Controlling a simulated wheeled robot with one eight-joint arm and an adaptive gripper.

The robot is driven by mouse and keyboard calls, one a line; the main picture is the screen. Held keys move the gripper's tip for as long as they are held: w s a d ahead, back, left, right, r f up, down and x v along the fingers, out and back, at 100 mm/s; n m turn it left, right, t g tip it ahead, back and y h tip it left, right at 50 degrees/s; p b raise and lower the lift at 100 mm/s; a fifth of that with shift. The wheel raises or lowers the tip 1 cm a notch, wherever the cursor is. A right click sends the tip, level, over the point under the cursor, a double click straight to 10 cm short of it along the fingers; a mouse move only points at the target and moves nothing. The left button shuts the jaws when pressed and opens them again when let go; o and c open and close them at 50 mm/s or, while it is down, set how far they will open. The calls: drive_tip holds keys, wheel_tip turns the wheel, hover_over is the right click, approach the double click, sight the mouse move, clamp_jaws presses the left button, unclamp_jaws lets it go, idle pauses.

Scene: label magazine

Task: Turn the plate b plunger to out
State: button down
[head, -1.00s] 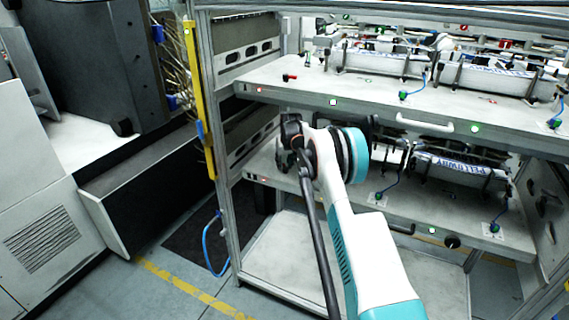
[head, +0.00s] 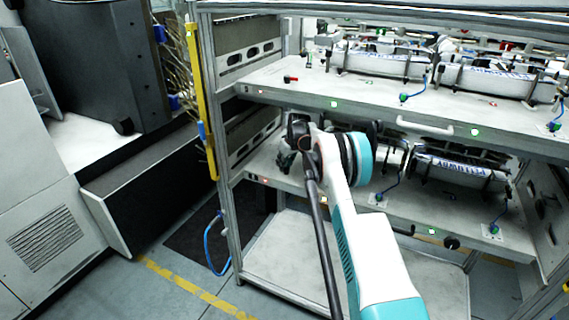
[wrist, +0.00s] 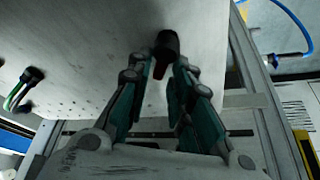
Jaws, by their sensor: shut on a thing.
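A black plunger knob (wrist: 165,46) stands on a pale plate (wrist: 95,45) in the wrist view. My gripper (wrist: 165,72) has its two teal-padded fingers on either side of the knob and is shut on it. In the head view my gripper (head: 287,160) is low over the left end of the lower plate (head: 405,206). My arm and wrist hide the held knob there. No letter on the plate is readable.
The upper plate (head: 300,92) sits above my gripper and carries a small red-and-black plunger (head: 290,78). A frame post (head: 222,150) and yellow strip (head: 197,100) stand at left. Rollers (head: 460,170) fill the lower plate's right side.

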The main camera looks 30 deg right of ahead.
drive_tip(key=c, duration=1.7)
unclamp_jaws()
